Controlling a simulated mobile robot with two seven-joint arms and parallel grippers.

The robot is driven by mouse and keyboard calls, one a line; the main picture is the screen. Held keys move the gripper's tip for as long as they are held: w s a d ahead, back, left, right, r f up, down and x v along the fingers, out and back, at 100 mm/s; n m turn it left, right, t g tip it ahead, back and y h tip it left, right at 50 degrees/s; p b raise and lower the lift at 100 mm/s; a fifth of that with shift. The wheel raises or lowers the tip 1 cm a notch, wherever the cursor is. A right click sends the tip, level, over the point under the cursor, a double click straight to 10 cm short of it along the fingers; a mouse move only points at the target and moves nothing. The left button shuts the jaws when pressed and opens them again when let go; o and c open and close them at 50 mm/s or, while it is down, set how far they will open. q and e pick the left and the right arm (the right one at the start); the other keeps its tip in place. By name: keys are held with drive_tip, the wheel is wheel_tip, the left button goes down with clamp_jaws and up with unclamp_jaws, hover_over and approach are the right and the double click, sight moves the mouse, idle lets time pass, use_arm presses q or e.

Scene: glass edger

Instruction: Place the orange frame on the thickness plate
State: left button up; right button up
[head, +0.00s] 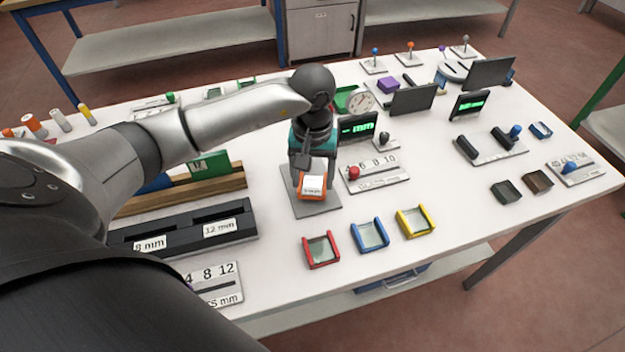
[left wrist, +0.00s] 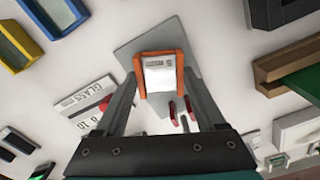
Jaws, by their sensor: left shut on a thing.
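The orange frame (head: 312,194) is a small U-shaped holder with a white labelled piece in it. It also shows in the left wrist view (left wrist: 178,61). My left gripper (head: 310,178) is shut on the orange frame from above. The fingers lie along its two sides in the left wrist view (left wrist: 160,95). The thickness plate (head: 322,206) seems to be the flat grey plate under the frame; it also shows in the left wrist view (left wrist: 130,48). The frame is over the plate; I cannot tell whether it touches it. My right gripper is not in view.
A scale with a red knob (head: 354,172) is close to the gripper. A black slotted block (head: 185,236) is at the left.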

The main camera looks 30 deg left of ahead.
sight(313, 185)
use_arm(q)
drive_tip(key=shift+f, duration=0.65)
drive_tip(key=shift+f, duration=0.1)
drive_tip(key=o, duration=1.4)
wheel_tip(313, 185, up, 12)
drive_tip(key=shift+r+p, duration=0.15)
drive_tip(key=shift+p, duration=0.25)
